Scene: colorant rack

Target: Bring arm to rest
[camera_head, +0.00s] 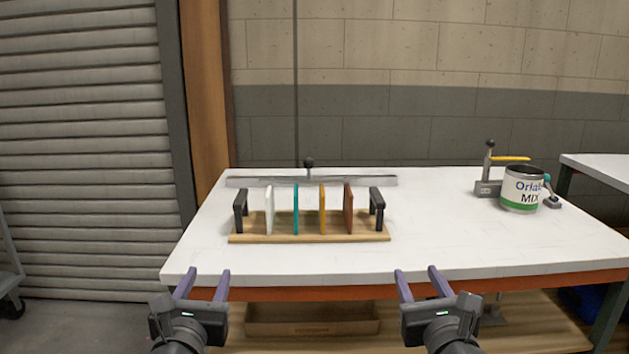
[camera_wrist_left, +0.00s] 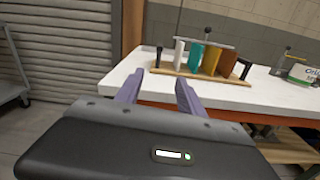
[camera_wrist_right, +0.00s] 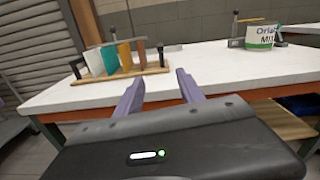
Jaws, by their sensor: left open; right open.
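My left gripper (camera_head: 207,285) is open and empty in front of the table's front edge, at the left. Its two purple fingers also show apart in the left wrist view (camera_wrist_left: 158,92). My right gripper (camera_head: 420,284) is open and empty in front of the same edge, further right. Its fingers also show apart in the right wrist view (camera_wrist_right: 157,90). Both grippers are apart from the rack and touch nothing that I can see.
A wooden rack (camera_head: 310,238) with black handles holds white, teal, yellow and brown panels on the white table (camera_head: 450,240). A metal bar (camera_head: 350,181) lies behind it. A labelled can (camera_head: 521,190) and a clamp (camera_head: 488,188) stand at the right. The table's front is clear.

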